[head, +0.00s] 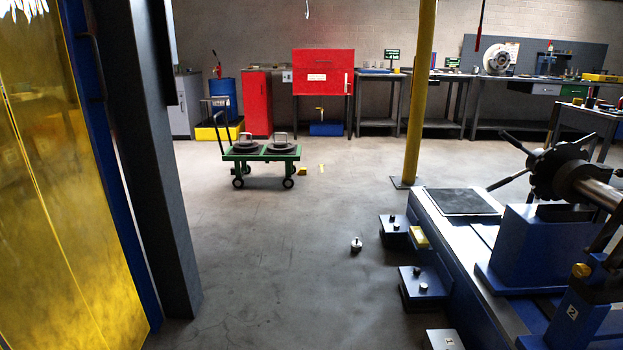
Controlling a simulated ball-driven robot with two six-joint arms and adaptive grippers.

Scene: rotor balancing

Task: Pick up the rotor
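Two grey round disc-shaped pieces, each with a raised handle-like top, sit side by side on a green wheeled cart (262,156) in the middle distance. The left disc (243,148) and the right disc (281,147) look alike; I cannot tell whether either is the rotor. A pale round flanged part (497,60) stands on the back bench at the right and could also be a rotor. Neither of my grippers is in view.
A blue balancing machine (535,245) fills the right front. A small metal piece (356,245) lies on the floor. A yellow post (419,100) stands near the machine. A dark column (150,190) and yellow panel (60,200) bound the left. The middle floor is mostly clear.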

